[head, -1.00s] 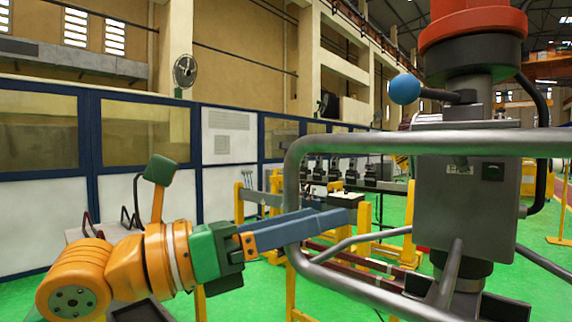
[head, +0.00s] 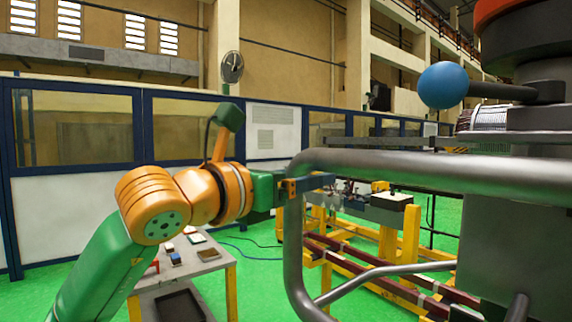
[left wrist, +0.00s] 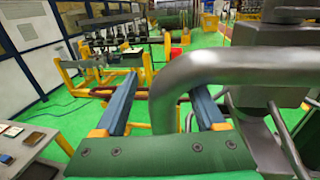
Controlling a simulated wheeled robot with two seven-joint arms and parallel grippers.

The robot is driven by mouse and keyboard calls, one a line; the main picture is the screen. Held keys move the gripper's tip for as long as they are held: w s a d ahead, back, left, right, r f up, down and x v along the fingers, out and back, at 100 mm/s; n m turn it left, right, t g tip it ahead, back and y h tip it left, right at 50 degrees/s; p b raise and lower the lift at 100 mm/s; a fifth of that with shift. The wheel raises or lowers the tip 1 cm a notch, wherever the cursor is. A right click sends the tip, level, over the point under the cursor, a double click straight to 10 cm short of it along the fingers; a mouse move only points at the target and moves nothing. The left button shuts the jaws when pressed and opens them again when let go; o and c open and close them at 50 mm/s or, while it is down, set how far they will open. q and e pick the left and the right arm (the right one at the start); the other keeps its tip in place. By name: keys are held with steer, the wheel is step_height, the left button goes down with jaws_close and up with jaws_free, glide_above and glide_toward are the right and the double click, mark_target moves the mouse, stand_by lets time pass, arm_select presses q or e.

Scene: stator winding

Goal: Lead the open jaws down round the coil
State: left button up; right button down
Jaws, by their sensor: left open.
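My left gripper (head: 318,181) reaches in from the left in the head view to the left bend of a thick grey tube frame (head: 420,168). In the left wrist view, its two blue fingers (left wrist: 165,85) are spread wide with nothing gripped. The grey tube (left wrist: 250,67) bends down through the picture between them; I cannot tell its depth relative to the fingertips. In the head view only part of one finger shows. I cannot pick out a coil for certain; a ribbed silvery roll (head: 490,118) shows at the right. My right gripper is not in view.
A grey side table (head: 212,262) with small parts and a dark tray stands at the lower left. A yellow stand (head: 410,238) with dark red rails is behind the tube. A blue ball knob (head: 443,85) juts out at the right.

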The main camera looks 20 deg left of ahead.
arm_select(q)
steer(key=shift+w+d+f, duration=0.1)
steer(key=shift+w+d, duration=0.25)
steer(key=shift+w, duration=0.25)
steer(key=shift+s, duration=0.15)
steer(key=shift+c, duration=0.3)
steer(key=shift+a, duration=0.1)
steer(key=c, duration=0.3)
jaws_close()
stand_by(0.4)
stand_by(1.6)
